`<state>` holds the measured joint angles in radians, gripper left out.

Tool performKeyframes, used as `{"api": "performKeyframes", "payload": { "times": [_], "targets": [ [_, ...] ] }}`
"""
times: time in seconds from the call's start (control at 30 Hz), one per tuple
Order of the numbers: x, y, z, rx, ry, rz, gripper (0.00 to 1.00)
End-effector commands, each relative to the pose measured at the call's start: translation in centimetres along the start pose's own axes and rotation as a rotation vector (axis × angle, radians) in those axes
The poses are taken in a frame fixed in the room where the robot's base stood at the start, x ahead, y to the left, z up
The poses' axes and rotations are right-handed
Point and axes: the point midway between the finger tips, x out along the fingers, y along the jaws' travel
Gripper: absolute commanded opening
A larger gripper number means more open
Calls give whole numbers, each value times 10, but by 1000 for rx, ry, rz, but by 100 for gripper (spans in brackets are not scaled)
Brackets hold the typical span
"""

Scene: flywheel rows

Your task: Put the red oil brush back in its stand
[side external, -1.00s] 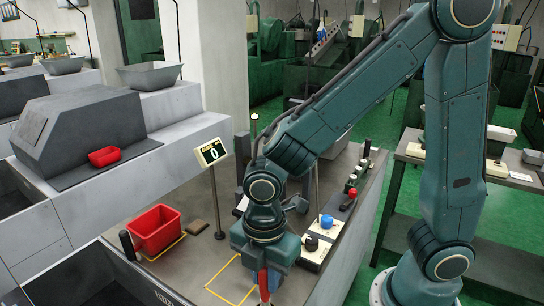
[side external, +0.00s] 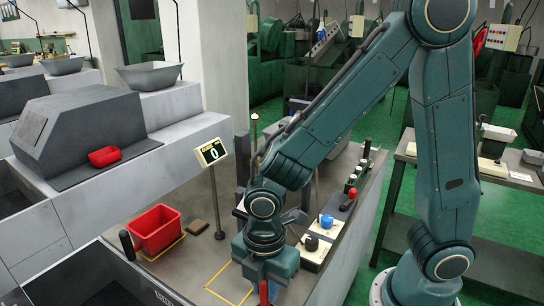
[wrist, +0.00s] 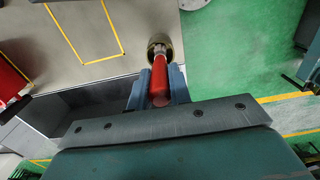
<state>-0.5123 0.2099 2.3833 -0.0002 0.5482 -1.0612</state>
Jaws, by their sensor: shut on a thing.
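My gripper (side external: 264,287) is shut on the red oil brush (side external: 264,293), near the bottom edge of the side view. In the wrist view the red handle (wrist: 159,78) is clamped between the blue fingers of my gripper (wrist: 159,90). The brush's pale metal end points toward a round brass-coloured cup (wrist: 153,42), which looks like the stand. The brush end overlaps the cup's opening in that view; I cannot tell whether it is inside or above it. The side view cuts off the lower brush and does not show the cup.
A red bin (side external: 155,229) stands on the grey bench, near a yellow taped outline (side external: 227,283). The bench ends at green floor on the right.

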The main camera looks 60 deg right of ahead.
Motion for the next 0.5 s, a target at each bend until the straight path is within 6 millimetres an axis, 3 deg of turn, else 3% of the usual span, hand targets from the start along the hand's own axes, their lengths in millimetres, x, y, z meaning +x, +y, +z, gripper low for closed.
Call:
{"api": "performKeyframes", "payload": {
  "times": [0.5],
  "targets": [
    [11, 0, 0, 0, 0, 0, 0]
  ]
}}
